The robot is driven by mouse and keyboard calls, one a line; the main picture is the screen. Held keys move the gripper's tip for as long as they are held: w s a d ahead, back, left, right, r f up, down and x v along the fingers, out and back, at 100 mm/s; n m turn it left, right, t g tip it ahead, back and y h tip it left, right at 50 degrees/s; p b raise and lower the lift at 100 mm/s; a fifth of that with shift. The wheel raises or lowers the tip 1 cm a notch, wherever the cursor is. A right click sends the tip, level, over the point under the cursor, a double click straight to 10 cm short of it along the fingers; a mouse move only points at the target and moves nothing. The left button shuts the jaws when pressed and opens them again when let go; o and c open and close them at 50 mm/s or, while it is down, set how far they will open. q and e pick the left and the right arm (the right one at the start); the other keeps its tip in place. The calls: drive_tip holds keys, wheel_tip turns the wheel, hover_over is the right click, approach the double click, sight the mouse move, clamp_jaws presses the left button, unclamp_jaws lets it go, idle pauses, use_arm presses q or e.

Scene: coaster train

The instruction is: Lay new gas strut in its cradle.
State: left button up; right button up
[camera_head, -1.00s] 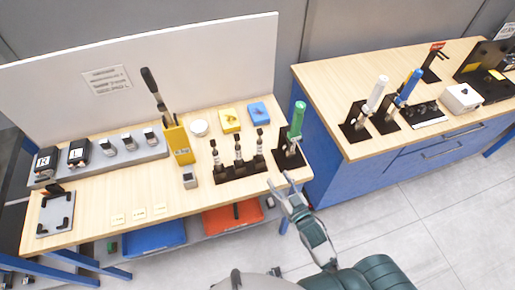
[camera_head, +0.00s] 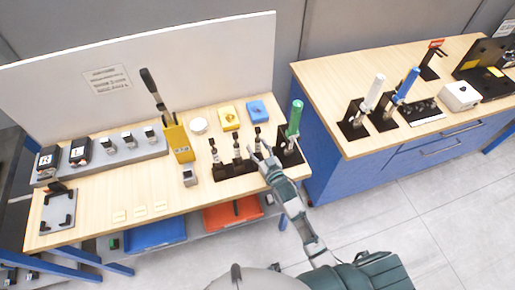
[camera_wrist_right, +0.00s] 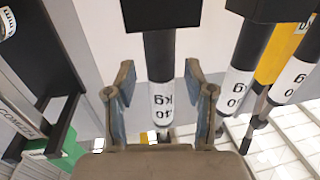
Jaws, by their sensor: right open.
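Several black gas struts with white labels stand upright in a black rack (camera_head: 228,174) on the left bench. My right gripper (camera_head: 262,154) reaches the right-hand strut (camera_head: 257,141) of this rack. In the right wrist view, that strut (camera_wrist_right: 160,70) lies between the two fingers of the open gripper (camera_wrist_right: 161,105); its label reads upside down, seemingly 40 kg. Two other labelled struts show at the right of that view. A grey plate with black holders (camera_head: 58,212), which looks like the cradle, lies at the bench's left end with nothing long across it. My left gripper is out of view.
A green-handled tool (camera_head: 295,118) stands in a black holder just right of the rack. A yellow box (camera_head: 178,143) holding tools stands to the left. The bench front by three small cards (camera_head: 139,211) is mostly clear. Blue (camera_head: 155,235) and red (camera_head: 232,214) bins sit below.

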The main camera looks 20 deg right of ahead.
drive_tip(key=shift+d, duration=0.15)
drive_tip(key=c, duration=0.7)
clamp_jaws()
drive_tip(key=shift+a+r, duration=0.1)
drive_tip(key=shift+a, duration=0.2)
drive_tip(key=shift+r, duration=0.15)
